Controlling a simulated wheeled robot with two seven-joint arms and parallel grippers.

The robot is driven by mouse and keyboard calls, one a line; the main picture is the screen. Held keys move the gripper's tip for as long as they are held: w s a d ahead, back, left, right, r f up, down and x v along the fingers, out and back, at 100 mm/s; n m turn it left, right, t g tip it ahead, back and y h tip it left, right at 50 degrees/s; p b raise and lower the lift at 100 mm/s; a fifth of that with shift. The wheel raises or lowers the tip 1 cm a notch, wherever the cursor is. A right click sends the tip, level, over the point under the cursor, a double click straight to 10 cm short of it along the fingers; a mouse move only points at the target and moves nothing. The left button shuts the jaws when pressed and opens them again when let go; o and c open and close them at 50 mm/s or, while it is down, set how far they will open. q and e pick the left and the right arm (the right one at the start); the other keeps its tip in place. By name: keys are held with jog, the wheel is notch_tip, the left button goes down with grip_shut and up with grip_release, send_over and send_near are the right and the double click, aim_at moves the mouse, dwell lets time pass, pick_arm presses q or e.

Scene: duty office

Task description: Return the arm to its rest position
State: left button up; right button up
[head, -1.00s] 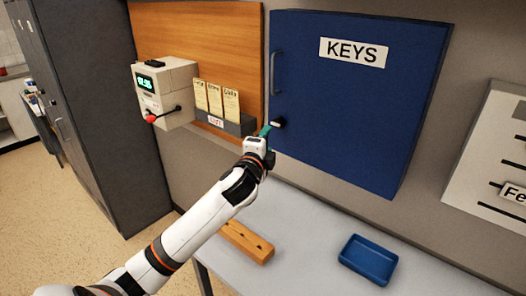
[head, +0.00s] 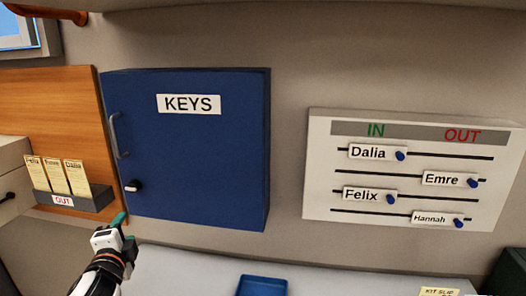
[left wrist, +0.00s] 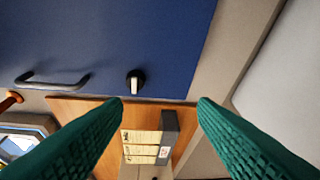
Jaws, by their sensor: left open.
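My left gripper (head: 119,220) shows at the lower left of the head view, with green fingers. It is just below the knob of the blue key cabinet (head: 205,140). In the left wrist view the left gripper (left wrist: 160,102) is open, with its green fingers wide apart and nothing between them. The knob (left wrist: 135,82), black with a pale lever, lies beyond the fingers and clear of them. The cabinet door looks closed. My right gripper is not in view.
A rack (head: 75,203) marked OUT holds several cards left of the cabinet. An IN/OUT board (head: 410,205) with name sliders hangs at right. A blue tray (head: 262,287) and a slip (head: 438,292) lie on the pale counter (head: 190,270) below.

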pick_arm(q)
jog(key=s+d+f+n+g+h, duration=0.1)
jog(key=s+d+f+n+g, duration=0.25)
jog(key=s+f, duration=0.45)
jog(key=s+d+f+n+g+h, duration=0.25)
jog(key=s+d+f, duration=0.3)
jog(key=f, duration=0.45)
jog(key=s+d+f+n+g+h, duration=0.1)
jog(key=s+d+f+n+g, duration=0.25)
jog(key=s, duration=0.55)
jog(key=s+d+f+n+g+h, duration=0.1)
jog(key=s+d+f+n+g, duration=0.2)
jog(key=s, duration=0.6)
notch_tip(320, 180, down, 29)
jog(key=s+d+m+g+b, duration=0.1)
jog(key=m+g+b, duration=0.1)
jog(key=b, duration=0.1)
jog(key=s+a+f+b, duration=0.1)
jog(key=s+a+f, duration=0.1)
jog(key=s+f, duration=1.4)
notch_tip(320, 180, down, 2)
jog(key=shift+a+g+b, duration=0.3)
jog(key=shift+a+g, duration=0.05)
jog(key=shift+a, duration=0.05)
jog(key=shift+s, duration=0.1)
